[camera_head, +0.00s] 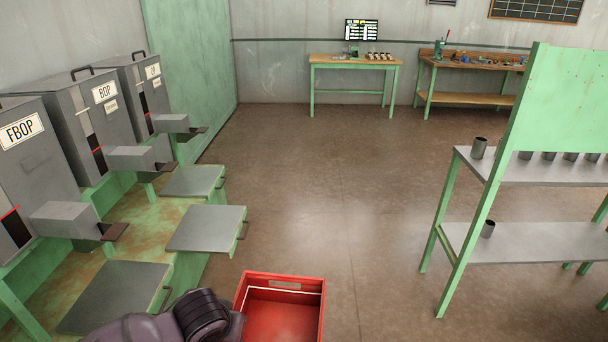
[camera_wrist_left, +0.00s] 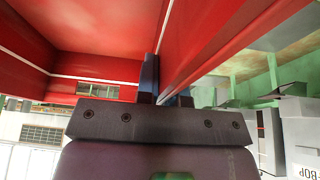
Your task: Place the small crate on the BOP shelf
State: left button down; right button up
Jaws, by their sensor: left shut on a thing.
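The small red crate (camera_head: 285,276) is at the bottom middle of the head view, tilted slightly and cut off by the frame edge. Its visible inside is empty. My left gripper (camera_wrist_left: 166,90) is shut on a wall of the crate, which also fills the upper left wrist view (camera_wrist_left: 95,25). In the head view its fingertips are hidden. The sorter labelled BOP (camera_head: 98,115) stands between the FBOP sorter (camera_head: 30,165) and a third sorter (camera_head: 150,85). The grey shelf in front of BOP (camera_head: 207,228) looks bare. The crate is to its right and nearer me, apart from it. My right gripper is out of view.
Bare grey shelves stand nearer (camera_head: 115,297) and farther (camera_head: 193,180) on either side of the BOP shelf. A green rack (camera_head: 535,240) with dark cups is at the right. Two workbenches (camera_head: 355,62) (camera_head: 470,62) stand at the back. The middle floor is clear.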

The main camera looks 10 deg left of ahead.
aim_at(207, 225)
jog(key=i+l+u, duration=0.1)
jog(key=i, duration=1)
jog(key=i+l+u, duration=0.1)
jog(key=i+u, duration=0.15)
jog(key=i, duration=0.15)
jog(key=i+l+u, duration=0.3)
jog(key=i, duration=0.15)
jog(key=i+l+u, duration=0.25)
jog(key=u, duration=0.15)
jog(key=i+l+u, duration=0.55)
jog(key=l+u, duration=0.25)
jog(key=i+l+u, duration=0.15)
jog(key=l+u, duration=0.15)
jog(key=l, duration=0.25)
jog(key=l+u, duration=0.25)
jog(key=l, duration=0.3)
jog(key=i, duration=0.05)
